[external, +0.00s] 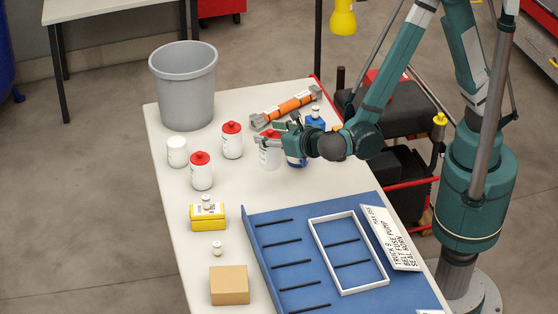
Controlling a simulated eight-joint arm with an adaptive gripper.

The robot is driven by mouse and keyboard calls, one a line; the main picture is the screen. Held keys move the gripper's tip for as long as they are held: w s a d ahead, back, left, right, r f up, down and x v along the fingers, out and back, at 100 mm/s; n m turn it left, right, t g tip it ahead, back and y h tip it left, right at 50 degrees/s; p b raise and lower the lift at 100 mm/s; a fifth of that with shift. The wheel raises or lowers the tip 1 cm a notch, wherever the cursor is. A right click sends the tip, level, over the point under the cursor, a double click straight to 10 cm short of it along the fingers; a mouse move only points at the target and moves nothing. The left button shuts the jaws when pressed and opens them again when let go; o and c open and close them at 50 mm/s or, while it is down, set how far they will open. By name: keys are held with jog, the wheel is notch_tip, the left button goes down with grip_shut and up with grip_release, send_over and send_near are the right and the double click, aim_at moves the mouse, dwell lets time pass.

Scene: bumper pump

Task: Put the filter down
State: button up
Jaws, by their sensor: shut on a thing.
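My gripper (268,142) is over the far part of the white table, its fingers pointing left. It is shut on a pale white cylinder (270,158), which looks like a filter. Two similar white cylinders with red tops stand to the left, one (232,141) close by and one (201,171) nearer the front.
A grey bin (185,84) stands at the far left corner. An orange-and-grey tool (287,107) lies behind my gripper. A white jar (177,151), yellow box (208,217), tan box (229,285) and blue tray (262,240) with a white frame (318,252) occupy the table (168,217).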

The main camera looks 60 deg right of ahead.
jog(key=s+a+r+n+g+y+p, duration=0.1)
jog(key=s+a+n+y, duration=0.3)
jog(key=a, duration=1.1)
jog(key=s+a+r+n+g+y+p, duration=0.1)
jog(key=s+a+r+n+y, duration=0.2)
jog(key=a, duration=1.3)
jog(key=s+a+r+n+g+y+p, duration=0.1)
jog(key=s+a+n+y, duration=0.4)
jog(key=a, duration=1)
jog(key=shift+s+a+r+n+y+p, duration=0.4)
jog(key=shift+r+n+y+p, duration=0.25)
jog(key=shift+y, duration=0.45)
notch_tip(320, 180, down, 6)
jog(key=b, duration=0.1)
jog(key=shift+f, duration=0.15)
